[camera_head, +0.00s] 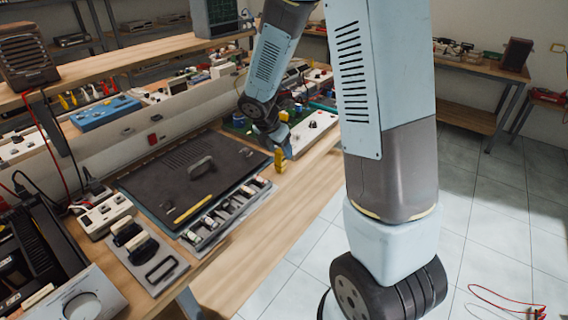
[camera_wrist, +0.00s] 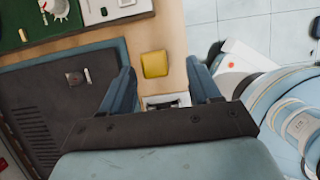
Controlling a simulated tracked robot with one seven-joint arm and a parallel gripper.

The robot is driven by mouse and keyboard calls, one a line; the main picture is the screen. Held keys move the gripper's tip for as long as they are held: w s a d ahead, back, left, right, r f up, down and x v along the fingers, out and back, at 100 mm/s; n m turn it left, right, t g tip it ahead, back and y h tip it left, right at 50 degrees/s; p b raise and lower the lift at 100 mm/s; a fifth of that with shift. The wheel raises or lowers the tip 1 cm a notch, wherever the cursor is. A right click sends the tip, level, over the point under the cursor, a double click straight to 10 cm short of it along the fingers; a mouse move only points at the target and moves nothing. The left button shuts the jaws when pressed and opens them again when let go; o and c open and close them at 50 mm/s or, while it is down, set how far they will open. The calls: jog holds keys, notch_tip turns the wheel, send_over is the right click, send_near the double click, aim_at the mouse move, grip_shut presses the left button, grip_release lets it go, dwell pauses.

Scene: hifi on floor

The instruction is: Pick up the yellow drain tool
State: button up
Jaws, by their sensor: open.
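A yellow block-like piece (camera_head: 280,160), which I take for the yellow drain tool, stands near the right front edge of the workbench. In the wrist view the yellow piece (camera_wrist: 154,64) lies between and slightly beyond my fingertips, with a gap on each side. My gripper (camera_head: 285,146) reaches down over the bench right at this piece. Its two blue fingers are spread apart and empty, as the wrist view shows my gripper (camera_wrist: 161,76). The lower part of the yellow piece is hard to make out.
A dark mat or panel (camera_head: 160,180) lies left of the yellow piece, with a thin yellow stick (camera_head: 193,208) on it. A tray of small parts (camera_head: 225,213) runs along the front. A white switch box (camera_head: 315,128) stands behind. Tiled floor lies beyond the bench edge.

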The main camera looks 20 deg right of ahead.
aim_at(280, 158)
jog(key=shift+x, duration=0.9)
jog(key=x, duration=0.4)
jog(key=shift+w+a, duration=0.25)
jog(key=shift+a, duration=0.1)
jog(key=shift+w+d+f, duration=0.15)
jog(key=shift+d+f, duration=0.05)
jog(key=shift+f, duration=0.4)
jog(key=c, duration=1)
